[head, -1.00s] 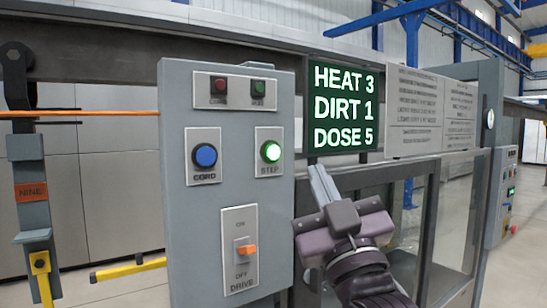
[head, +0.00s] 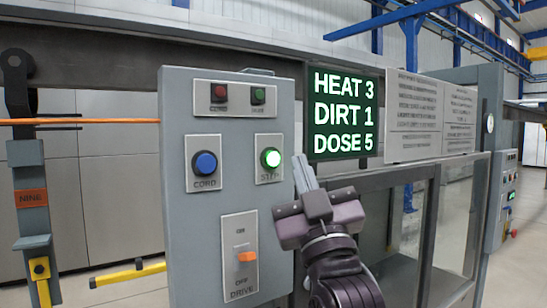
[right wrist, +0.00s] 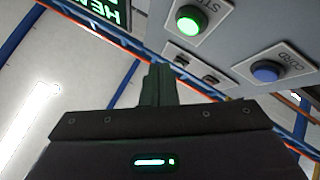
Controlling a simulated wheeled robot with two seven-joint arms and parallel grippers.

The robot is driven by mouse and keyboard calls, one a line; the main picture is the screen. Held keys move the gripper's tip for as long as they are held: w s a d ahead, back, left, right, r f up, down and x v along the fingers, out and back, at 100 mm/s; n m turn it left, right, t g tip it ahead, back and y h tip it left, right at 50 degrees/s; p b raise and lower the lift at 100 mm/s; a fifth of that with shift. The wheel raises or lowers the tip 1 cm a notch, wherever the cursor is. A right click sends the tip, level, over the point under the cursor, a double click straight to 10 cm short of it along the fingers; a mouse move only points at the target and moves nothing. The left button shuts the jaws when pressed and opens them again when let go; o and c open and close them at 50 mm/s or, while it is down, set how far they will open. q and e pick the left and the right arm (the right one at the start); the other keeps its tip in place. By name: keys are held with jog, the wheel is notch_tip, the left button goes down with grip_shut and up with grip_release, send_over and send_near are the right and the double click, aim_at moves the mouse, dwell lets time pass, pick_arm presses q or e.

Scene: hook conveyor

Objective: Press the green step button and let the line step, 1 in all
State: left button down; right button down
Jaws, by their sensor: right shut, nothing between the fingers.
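The green step button (head: 270,158) is lit on the grey control panel (head: 180,270), on a plate marked STEP. In the right wrist view the green button (right wrist: 190,22) shows at the top, beyond the fingers. My right gripper (head: 300,165) is shut and empty. In the head view its fingertips point up, just right of the button's plate and apart from the button. In the right wrist view the shut fingers (right wrist: 158,84) stand below and left of the button. My left gripper is not in view.
A blue CORD button (head: 205,164) sits left of the step button. Below is an orange DRIVE switch (head: 246,257). A display (head: 343,113) reads HEAT 3, DIRT 1, DOSE 5. A hanger tagged NINE (head: 31,198) hangs at left. A glazed enclosure stands right of the panel.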

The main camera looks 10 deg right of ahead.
aim_at(272, 159)
jog(key=shift+w+a+p, duration=0.1)
jog(key=shift+w+a, duration=0.15)
jog(key=shift+w, duration=0.4)
jog(key=shift+w+a+p, duration=0.1)
jog(key=shift+w+a, duration=0.1)
jog(key=shift+w, duration=0.4)
jog(key=shift+w+a+p, duration=0.1)
jog(key=shift+w+a, duration=0.15)
jog(key=shift+w, duration=0.4)
jog(key=shift+w, duration=0.15)
dwell(0.5)
jog(key=shift+w+a, duration=0.15)
jog(key=shift+w, duration=0.1)
